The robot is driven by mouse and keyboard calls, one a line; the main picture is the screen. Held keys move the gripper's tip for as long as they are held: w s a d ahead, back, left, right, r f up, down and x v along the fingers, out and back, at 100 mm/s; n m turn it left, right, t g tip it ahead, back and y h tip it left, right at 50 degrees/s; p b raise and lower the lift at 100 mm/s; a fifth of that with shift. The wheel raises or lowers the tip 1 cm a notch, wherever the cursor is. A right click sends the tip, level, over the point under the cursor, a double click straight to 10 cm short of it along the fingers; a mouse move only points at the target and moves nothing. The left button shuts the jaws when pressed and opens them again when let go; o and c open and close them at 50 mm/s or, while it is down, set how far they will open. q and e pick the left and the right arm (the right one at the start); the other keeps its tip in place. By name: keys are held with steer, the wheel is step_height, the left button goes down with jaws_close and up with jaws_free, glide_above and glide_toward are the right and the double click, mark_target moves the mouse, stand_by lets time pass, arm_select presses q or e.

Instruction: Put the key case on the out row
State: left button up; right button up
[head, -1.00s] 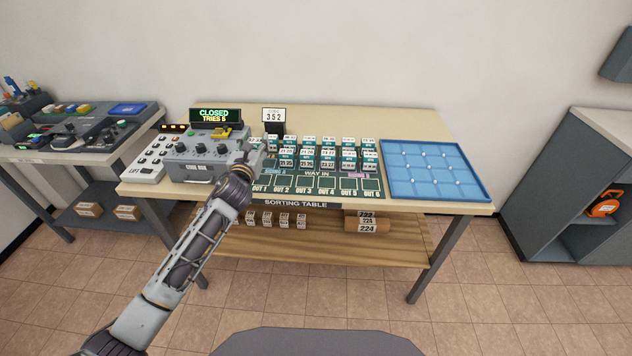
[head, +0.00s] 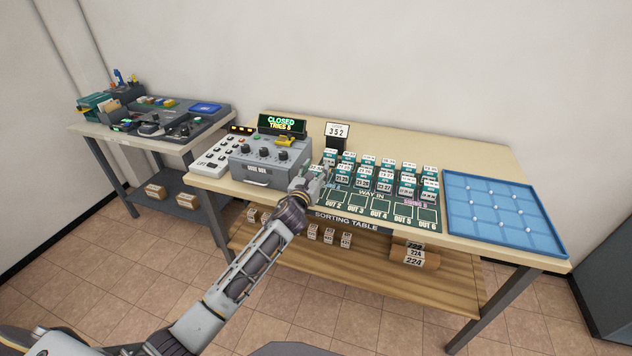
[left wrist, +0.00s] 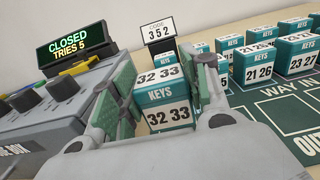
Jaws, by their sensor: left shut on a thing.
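The key case (left wrist: 165,92) is a white and teal block marked "32 33" and "KEYS". It stands between the fingers of my left gripper (left wrist: 160,88), which is shut on it. In the head view my left gripper (head: 320,180) is just right of the grey code box, at the left end of the rows of cases. It largely hides the held case there. I cannot tell whether the case is clear of the mat. The out row (head: 427,215) is a line of marked squares along the front of the green mat. My right gripper is not in view.
Several other key cases (head: 407,185) stand in rows on the mat. The code box (head: 260,168) with a "CLOSED TRIES 5" display (head: 283,124) is on the left. A "352" sign (head: 337,130) stands behind. A blue tray (head: 503,209) is at right. The visible out squares are bare.

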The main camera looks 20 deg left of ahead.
arm_select(q)
steer(key=shift+f, duration=0.4)
step_height(320, 180, down, 3)
steer(key=shift+r+b, duration=0.1)
steer(key=shift+b, duration=0.35)
steer(key=o, duration=0.8)
steer(key=shift+f, duration=0.2)
steer(key=shift+o, duration=1.2)
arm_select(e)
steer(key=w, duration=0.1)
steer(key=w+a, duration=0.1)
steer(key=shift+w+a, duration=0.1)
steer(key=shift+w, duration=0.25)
